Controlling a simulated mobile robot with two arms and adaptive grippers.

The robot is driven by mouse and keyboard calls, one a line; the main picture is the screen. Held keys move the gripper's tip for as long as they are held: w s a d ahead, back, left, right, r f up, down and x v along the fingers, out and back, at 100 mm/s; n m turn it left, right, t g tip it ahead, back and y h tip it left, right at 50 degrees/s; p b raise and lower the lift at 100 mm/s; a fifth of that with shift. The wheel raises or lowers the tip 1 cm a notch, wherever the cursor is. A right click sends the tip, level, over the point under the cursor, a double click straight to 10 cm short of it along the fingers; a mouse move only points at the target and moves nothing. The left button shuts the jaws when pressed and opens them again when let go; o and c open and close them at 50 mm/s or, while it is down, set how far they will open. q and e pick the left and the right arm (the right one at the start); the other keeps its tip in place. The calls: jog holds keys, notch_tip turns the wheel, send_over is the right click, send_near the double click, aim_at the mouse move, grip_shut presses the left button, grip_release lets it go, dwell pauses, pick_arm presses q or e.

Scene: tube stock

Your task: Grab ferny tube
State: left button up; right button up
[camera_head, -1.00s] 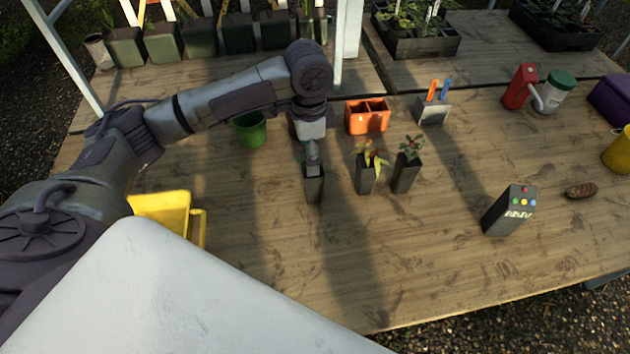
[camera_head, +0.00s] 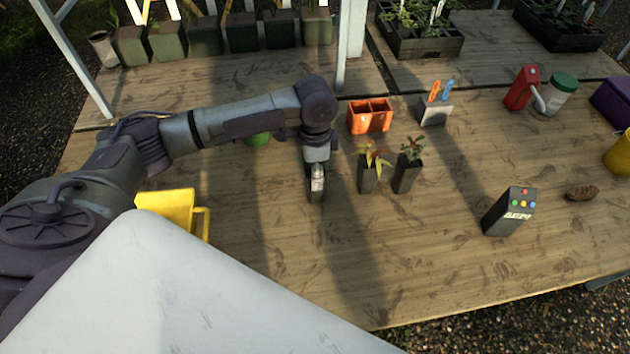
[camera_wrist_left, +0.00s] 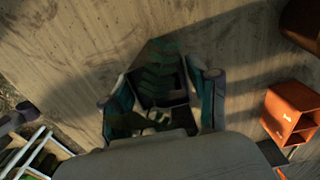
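The ferny tube (camera_head: 314,195) is a dark, square, upright pot on the wooden table, left of two other planted tubes. In the head view my left gripper (camera_head: 317,178) is right over it and hides its plant and top. In the left wrist view the fern's green fronds (camera_wrist_left: 160,75) rise from the dark tube between the two fingers of my left gripper (camera_wrist_left: 163,100). The fingers stand apart on either side of the tube, and I see no clear grip on it. My right gripper is not in view.
A tube with yellowish leaves (camera_head: 367,178) and one with reddish-green leaves (camera_head: 406,178) stand close on the right. An orange divided box (camera_head: 370,115) is behind them. A dark box with coloured buttons (camera_head: 509,212) stands farther right. The front middle of the table is clear.

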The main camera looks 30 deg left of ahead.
pick_arm(q)
jog(key=c, duration=0.8)
jog(key=shift+r, duration=0.1)
